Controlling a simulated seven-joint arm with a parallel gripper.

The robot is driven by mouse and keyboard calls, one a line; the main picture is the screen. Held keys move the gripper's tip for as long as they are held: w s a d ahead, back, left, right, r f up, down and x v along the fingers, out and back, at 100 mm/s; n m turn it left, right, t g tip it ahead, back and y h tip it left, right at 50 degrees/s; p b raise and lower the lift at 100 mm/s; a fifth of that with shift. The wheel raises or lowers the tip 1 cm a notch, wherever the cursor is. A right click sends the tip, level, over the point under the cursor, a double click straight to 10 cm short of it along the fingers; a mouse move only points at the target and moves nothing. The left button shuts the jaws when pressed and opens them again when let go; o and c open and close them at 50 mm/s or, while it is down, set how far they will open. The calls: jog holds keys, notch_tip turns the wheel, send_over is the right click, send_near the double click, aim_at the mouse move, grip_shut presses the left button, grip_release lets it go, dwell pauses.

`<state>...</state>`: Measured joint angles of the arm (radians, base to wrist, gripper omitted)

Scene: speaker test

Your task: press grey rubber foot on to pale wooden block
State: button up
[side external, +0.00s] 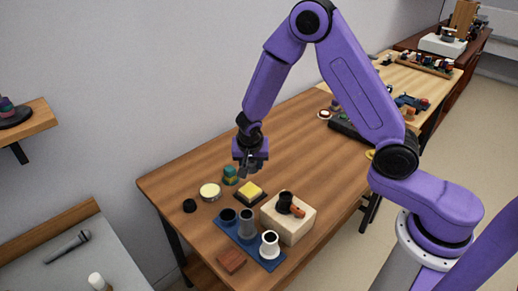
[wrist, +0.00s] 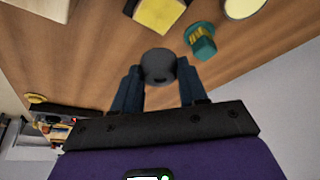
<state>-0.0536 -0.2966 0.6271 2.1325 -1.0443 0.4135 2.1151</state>
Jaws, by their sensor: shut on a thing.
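My gripper (side external: 249,160) is shut on a grey round piece, which looks like the grey rubber foot (wrist: 159,66), and holds it above the table. In the wrist view the foot sits between the two fingertips (wrist: 160,78), its round face showing. The pale wooden block (side external: 292,229) stands on the table to the right of and nearer than my gripper in the side view. A black piece with an orange-brown part (side external: 288,204) rests on its top. A pale corner at the wrist view's top left (wrist: 40,8) appears to be the block. The foot and block are apart.
A yellow pad on a dark base (side external: 250,190), a teal knobbed piece (side external: 230,175), a cream round tin (side external: 210,191) and a black cap (side external: 189,205) stand nearby. A blue tray (side external: 268,263) holds upright cylinders beside a red-brown block (side external: 231,261).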

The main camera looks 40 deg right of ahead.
aim_at(250, 188)
jog(key=shift+s+a+f, duration=0.2)
jog(key=shift+a+f, duration=0.25)
jog(key=shift+a, duration=0.2)
jog(key=shift+f, duration=3.1)
jog(key=shift+f, duration=0.3)
dwell(0.6)
jog(key=o, duration=1.1)
jog(key=shift+r, duration=0.1)
jog(key=shift+r, duration=3.45)
jog(key=shift+r, duration=0.1)
